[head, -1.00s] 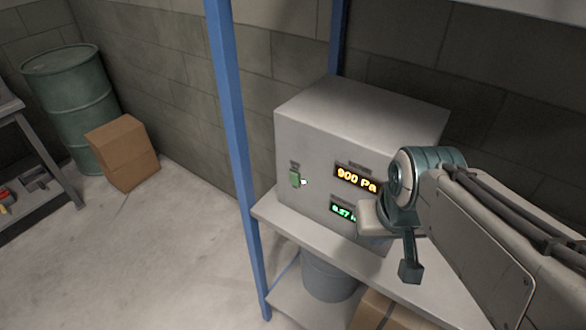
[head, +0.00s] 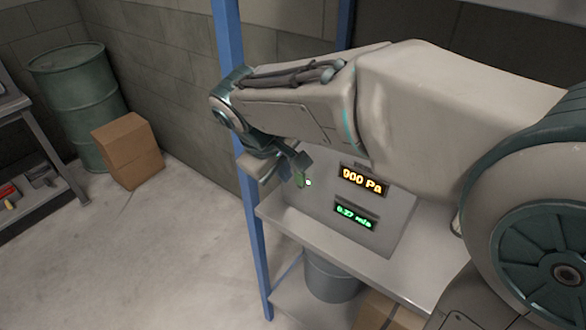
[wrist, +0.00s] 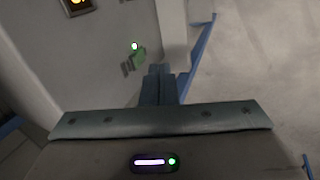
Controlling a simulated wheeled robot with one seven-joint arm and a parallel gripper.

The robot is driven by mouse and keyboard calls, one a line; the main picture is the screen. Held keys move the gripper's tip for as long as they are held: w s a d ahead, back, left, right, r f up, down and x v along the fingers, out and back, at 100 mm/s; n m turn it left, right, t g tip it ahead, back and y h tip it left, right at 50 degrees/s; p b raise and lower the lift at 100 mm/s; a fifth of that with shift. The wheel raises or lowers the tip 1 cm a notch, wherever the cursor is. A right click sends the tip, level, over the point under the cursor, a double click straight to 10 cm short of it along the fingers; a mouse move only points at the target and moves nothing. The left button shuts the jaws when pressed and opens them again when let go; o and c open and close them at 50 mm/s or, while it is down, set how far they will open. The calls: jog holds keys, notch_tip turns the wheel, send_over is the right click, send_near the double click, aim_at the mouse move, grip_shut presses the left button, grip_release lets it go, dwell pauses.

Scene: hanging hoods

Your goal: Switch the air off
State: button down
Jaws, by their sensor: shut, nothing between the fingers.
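A grey control box (head: 325,207) stands on a shelf, mostly behind my arm. Its green switch (head: 300,179) is on the left of the front face, partly hidden by my gripper, with a lit green lamp (head: 308,183) beside it. The switch (wrist: 140,56) and lamp (wrist: 134,46) also show in the wrist view. The box's displays read 900 Pa (head: 362,180) in amber and about 0.27 m/s (head: 355,217) in green. My gripper (head: 301,163) is shut and empty, close in front of the switch. In the wrist view its fingertips (wrist: 160,70) lie just below and right of the switch; contact cannot be told.
A blue rack post (head: 250,225) stands just left of the box and my gripper. The shelf (head: 290,225) runs under the box, with a bucket (head: 330,280) below. A green drum (head: 80,100) and cardboard box (head: 127,150) stand at left on open floor.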

aim_at(298, 179)
jog(key=a, duration=0.2)
jog(key=a+n, duration=0.1)
jog(key=shift+w, duration=0.25)
jog(key=shift+d, duration=0.1)
jog(key=w+d+f+p, duration=0.3)
jog(key=w+f, duration=0.3)
jog(key=f, duration=0.2)
jog(key=shift+w+d+f, duration=0.3)
jog(key=shift+w+d, duration=0.05)
jog(key=shift+d, duration=0.5)
